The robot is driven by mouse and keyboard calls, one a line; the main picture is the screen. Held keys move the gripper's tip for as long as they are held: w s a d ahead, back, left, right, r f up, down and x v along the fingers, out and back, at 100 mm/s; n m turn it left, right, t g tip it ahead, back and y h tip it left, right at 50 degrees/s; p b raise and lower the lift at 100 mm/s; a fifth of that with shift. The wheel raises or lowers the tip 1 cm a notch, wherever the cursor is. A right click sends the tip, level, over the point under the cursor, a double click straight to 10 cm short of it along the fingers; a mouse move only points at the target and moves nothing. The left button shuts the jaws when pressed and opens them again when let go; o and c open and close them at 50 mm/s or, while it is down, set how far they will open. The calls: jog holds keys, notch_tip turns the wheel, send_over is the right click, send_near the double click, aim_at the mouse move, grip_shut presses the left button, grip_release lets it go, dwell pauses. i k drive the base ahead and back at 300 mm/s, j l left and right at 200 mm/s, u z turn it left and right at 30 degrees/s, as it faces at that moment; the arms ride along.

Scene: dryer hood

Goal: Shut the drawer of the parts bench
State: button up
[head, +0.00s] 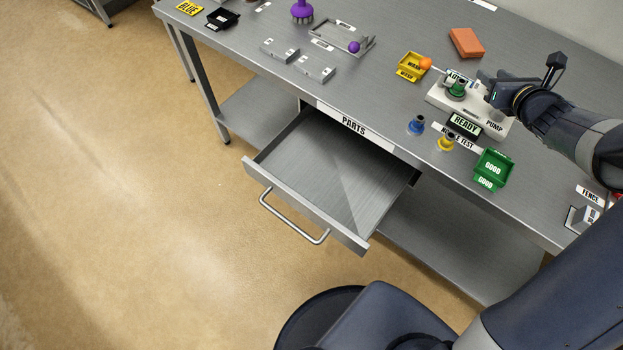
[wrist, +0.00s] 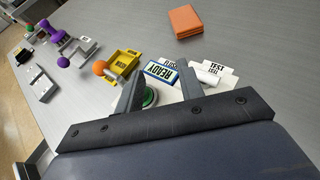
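The parts bench (head: 375,105) is a grey metal table with a PARTS label (head: 353,126) on its front edge. Its drawer (head: 325,180) is pulled well out below that label. The drawer looks empty, and its bar handle (head: 290,222) faces the floor side at lower left. My gripper (head: 485,88) is above the bench top at the right, by the pump (head: 478,118), far from the drawer. In the wrist view its two fingers are apart (wrist: 160,88), with the white pump and a green nozzle (wrist: 151,96) below them. I see nothing held.
Near the gripper are a yellow bin (head: 411,66), an orange block (head: 466,42), blue (head: 416,126) and yellow (head: 446,142) nozzles and a green GOOD bin (head: 493,168). A lower shelf (head: 450,245) runs beneath. The floor (head: 150,220) before the drawer is clear.

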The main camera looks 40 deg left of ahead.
aim_at(345, 183)
jog(key=i+u, duration=0.1)
jog(key=u, duration=0.6)
